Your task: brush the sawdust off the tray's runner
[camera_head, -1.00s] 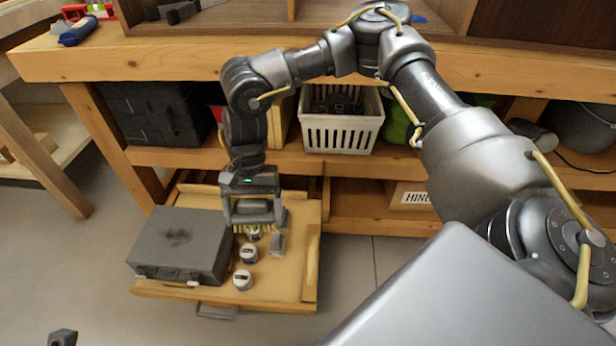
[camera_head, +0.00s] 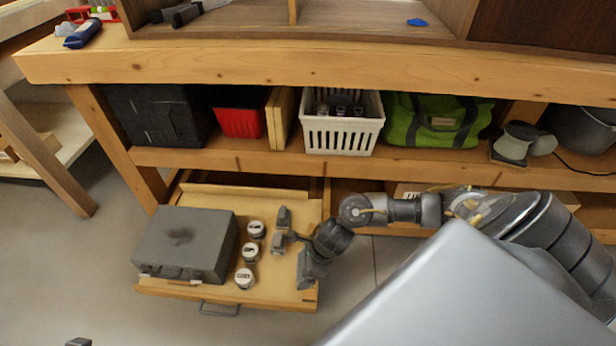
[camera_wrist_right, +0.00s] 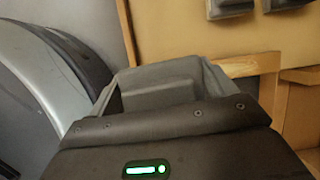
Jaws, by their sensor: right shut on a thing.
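The pull-out wooden tray (camera_head: 270,302) stands out below the bench. My right gripper (camera_head: 308,274) is low over the tray's right edge, pointing down. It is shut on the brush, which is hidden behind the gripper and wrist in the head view. The wrist view shows the grey gripper body (camera_wrist_right: 165,90) close up, but no bristles. The runner along the tray's right side is mostly covered by my gripper, and I cannot make out sawdust. A dark piece at the bottom left edge may be my left gripper; its jaws cannot be made out.
On the tray are a grey case (camera_head: 185,245), three small jars (camera_head: 250,252) in a row and two grey blocks (camera_head: 284,217) near my wrist. The shelf above holds a white basket (camera_head: 342,135), a red bin (camera_head: 240,122) and a green bag (camera_head: 435,122). Floor is clear at left.

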